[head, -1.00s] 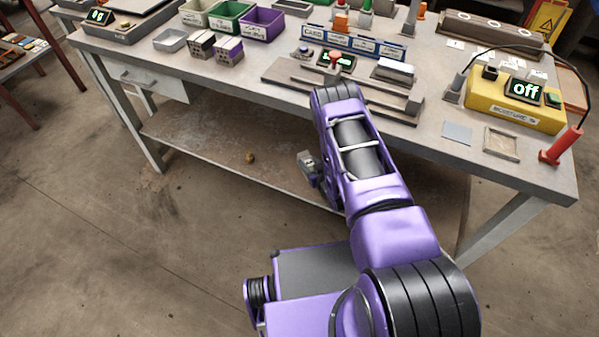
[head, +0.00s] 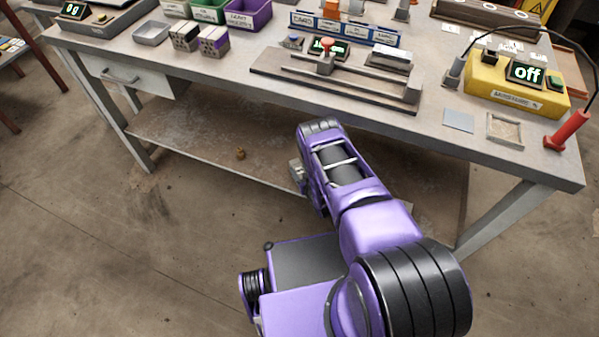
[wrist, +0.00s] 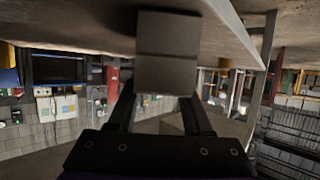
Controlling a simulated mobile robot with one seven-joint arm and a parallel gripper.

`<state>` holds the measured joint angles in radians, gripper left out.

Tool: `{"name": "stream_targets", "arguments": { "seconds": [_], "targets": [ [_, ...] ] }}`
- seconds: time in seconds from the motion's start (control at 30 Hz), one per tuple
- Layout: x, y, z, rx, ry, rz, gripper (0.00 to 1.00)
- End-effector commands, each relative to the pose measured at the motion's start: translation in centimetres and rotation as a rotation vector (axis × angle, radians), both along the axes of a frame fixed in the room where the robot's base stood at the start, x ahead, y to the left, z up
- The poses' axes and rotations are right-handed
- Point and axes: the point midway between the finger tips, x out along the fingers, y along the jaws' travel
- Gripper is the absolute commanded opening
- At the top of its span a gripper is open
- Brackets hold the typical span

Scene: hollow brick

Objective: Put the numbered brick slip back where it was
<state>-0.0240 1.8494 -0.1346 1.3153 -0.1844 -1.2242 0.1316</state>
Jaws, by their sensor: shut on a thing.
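My gripper (wrist: 160,108) is shut on a plain grey block (wrist: 167,55), the brick slip by its look, in the wrist view. It sits between the fingertips, with a crosswise line across its face. I see no number on the side facing the camera. In the head view my arm is folded low in front of the workbench (head: 225,80), below its front edge; the fingers and the slip cannot be made out there. A blue rack with white labels (head: 345,31) stands at the back of the bench. Which place the slip came from does not show.
A long grey fixture with a red knob (head: 327,46) lies mid-bench. To the right are a yellow meter reading "off" (head: 515,90), a grey square plate (head: 458,119), a shallow tray (head: 490,132) and a red probe (head: 567,130). Small striped blocks (head: 213,44) and bins stand left.

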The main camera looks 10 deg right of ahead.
Motion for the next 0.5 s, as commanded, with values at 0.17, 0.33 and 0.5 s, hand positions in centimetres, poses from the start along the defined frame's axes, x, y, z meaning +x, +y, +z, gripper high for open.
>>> {"name": "stream_targets", "arguments": {
  "seconds": [0.17,0.33,0.5],
  "targets": [
    [0.06,0.00,-0.10,0.000,-0.001,0.000,0.00],
    [0.00,0.00,-0.23,0.000,0.001,0.000,0.55],
    [0.01,0.00,-0.21,0.000,0.000,0.000,0.80]
  ]
}}
